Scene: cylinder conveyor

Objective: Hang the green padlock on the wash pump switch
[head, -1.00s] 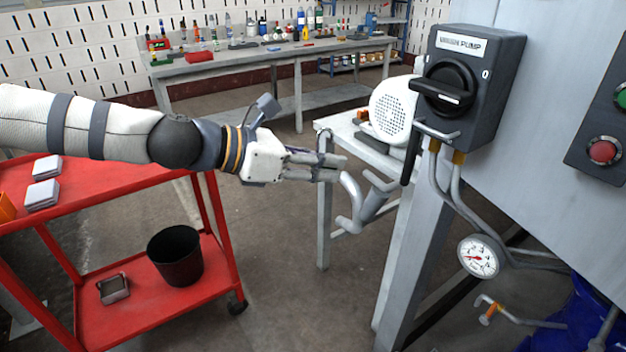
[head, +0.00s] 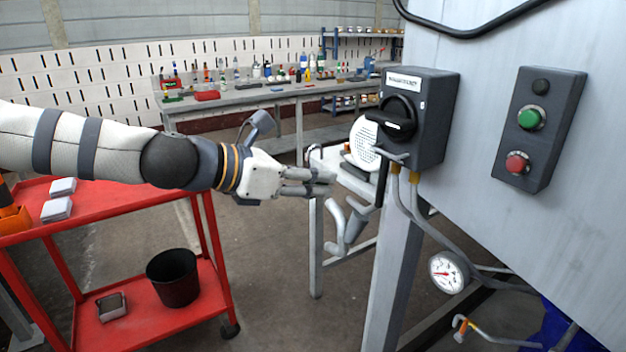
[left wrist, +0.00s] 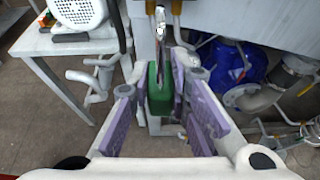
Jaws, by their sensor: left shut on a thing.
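The pump switch is a dark grey box (head: 432,125) on a post at right centre in the head view. It has a black rotary handle (head: 398,122) and a small metal bracket (head: 388,154) below it; its label is blurred. My left gripper (head: 328,182) is left of and lower than the switch, apart from it. In the left wrist view its purple-padded fingers (left wrist: 166,100) are shut on the green padlock (left wrist: 158,92), whose metal shackle (left wrist: 160,32) points up. In the head view the padlock is mostly hidden by the fingers. My right gripper is out of view.
A button panel (head: 540,128) with green and red buttons is on the grey cabinet at right. A pressure gauge (head: 448,271) and pipes hang below the switch. A red cart (head: 130,205) stands at left. A small table (head: 352,181) with a white round motor (head: 366,142) is behind the gripper.

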